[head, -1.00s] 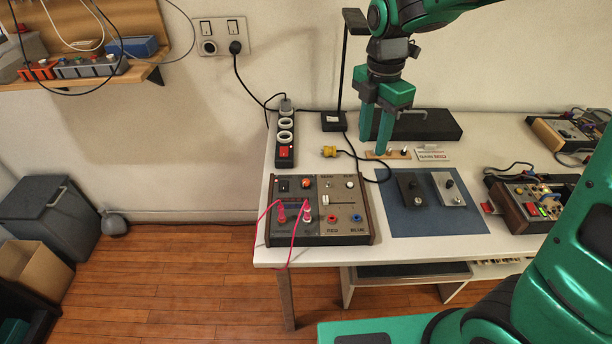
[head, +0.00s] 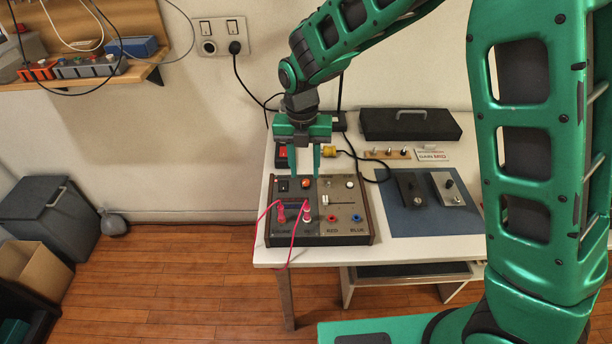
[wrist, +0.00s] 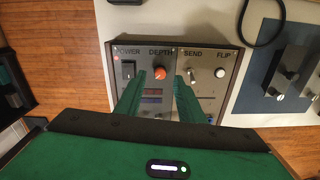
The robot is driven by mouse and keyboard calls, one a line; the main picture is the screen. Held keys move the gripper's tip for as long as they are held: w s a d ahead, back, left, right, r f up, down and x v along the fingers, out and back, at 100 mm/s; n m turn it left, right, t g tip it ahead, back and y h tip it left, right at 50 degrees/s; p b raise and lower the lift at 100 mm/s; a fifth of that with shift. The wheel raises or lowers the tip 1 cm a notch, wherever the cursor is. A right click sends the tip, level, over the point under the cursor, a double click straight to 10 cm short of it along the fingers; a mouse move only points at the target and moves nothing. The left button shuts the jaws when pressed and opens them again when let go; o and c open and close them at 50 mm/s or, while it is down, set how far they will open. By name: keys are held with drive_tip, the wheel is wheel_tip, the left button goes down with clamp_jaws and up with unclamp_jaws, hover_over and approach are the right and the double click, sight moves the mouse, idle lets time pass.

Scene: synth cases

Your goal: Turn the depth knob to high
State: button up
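The depth knob (wrist: 159,72) is a round orange knob under the label DEPTH on a grey control box (wrist: 216,103) with wooden sides. It also shows in the head view (head: 306,183), between my fingers. My gripper (wrist: 160,79) is open, its two green fingers apart on the left and right of the knob. In the head view my gripper (head: 304,177) points down over the back of the box. I cannot tell whether the fingertips are level with the knob or above it. Nothing is held.
A power switch (wrist: 128,69) lies left of the knob, a send toggle (wrist: 191,74) and white flip button (wrist: 220,73) to its right. Pink cables (head: 268,211) plug into the box front. Two pedals (head: 409,189) lie on a blue mat (head: 400,222) at right.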

sight(306, 181)
drive_tip(key=shift+d+f, duration=0.1)
drive_tip(key=shift+f, duration=1.65)
clamp_jaws()
drive_tip(key=shift+d, duration=0.1)
drive_tip(key=shift+m, duration=0.3)
